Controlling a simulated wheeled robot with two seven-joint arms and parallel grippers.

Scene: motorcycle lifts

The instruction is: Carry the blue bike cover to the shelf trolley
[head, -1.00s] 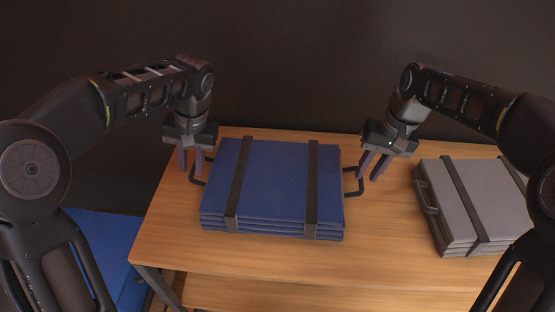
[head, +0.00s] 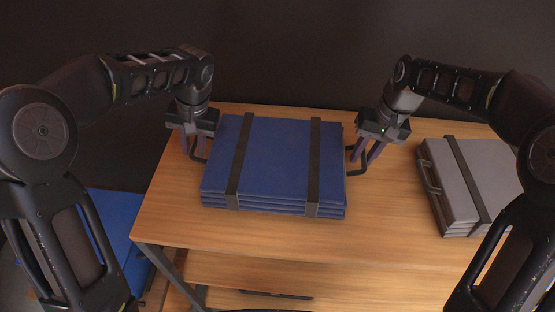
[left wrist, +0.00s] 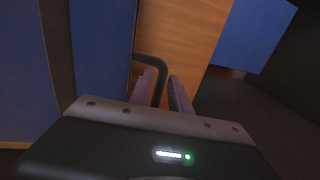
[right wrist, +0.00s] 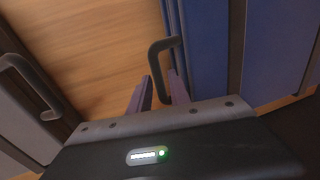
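The blue bike cover (head: 277,160) is a folded stack with two dark straps, lying flat on the wooden tabletop (head: 320,233). It has a dark handle at each side. My left gripper (head: 192,152) is at its left handle; in the left wrist view that handle (left wrist: 152,62) passes between the open fingers. My right gripper (head: 367,158) is at its right handle; in the right wrist view that handle (right wrist: 160,48) runs between the open fingers. Neither gripper is visibly clamped. I cannot identify a separate shelf trolley.
A grey folded stack (head: 485,175) with straps and a handle lies to the right on the same top. A lower wooden shelf (head: 240,270) shows below the front edge. A blue surface (head: 110,225) is low at the left. The tabletop in front of the cover is clear.

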